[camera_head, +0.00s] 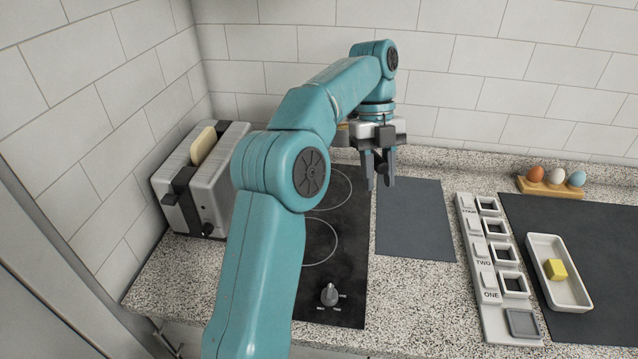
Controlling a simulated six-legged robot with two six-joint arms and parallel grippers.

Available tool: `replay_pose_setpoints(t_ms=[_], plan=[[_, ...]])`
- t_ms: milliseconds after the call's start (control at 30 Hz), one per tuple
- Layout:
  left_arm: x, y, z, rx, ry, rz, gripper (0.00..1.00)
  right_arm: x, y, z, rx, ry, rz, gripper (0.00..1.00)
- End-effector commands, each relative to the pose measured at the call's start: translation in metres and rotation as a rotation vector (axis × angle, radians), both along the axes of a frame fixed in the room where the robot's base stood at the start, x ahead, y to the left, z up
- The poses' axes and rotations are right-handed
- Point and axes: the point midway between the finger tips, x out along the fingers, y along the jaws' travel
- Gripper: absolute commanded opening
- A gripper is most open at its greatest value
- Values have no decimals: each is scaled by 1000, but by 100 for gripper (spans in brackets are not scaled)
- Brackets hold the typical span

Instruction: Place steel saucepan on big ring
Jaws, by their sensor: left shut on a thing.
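My left gripper (379,182) points down above the back right edge of the black hob (345,270). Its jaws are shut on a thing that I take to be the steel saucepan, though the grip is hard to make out. Only a small metallic and tan patch shows between my arm and the gripper; no full pan shape is visible. The back ring (352,187) of the hob reaches further right than the front ring (338,240) and looks like the big ring. My left arm covers the left parts of both. My right gripper is not in view.
A toaster (195,190) with bread stands left of the hob. A dark grey mat (412,225) lies right of it, clear. A tiled wall closes the back.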

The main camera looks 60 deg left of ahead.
Motion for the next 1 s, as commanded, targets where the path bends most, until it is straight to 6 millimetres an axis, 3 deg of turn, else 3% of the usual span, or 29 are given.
replay_pose_setpoints(t_ms=[100,267,467,567,1000], plan=[[-23,4,13,6,-4,-83,0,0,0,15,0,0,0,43],[-47,15,24,10,-5,-52,0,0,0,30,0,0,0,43],[-55,25,26,11,-5,-15,0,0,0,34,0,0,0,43],[-56,26,8,10,-3,-12,0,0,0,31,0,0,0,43],[-56,26,-103,12,-3,-12,0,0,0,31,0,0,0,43]])
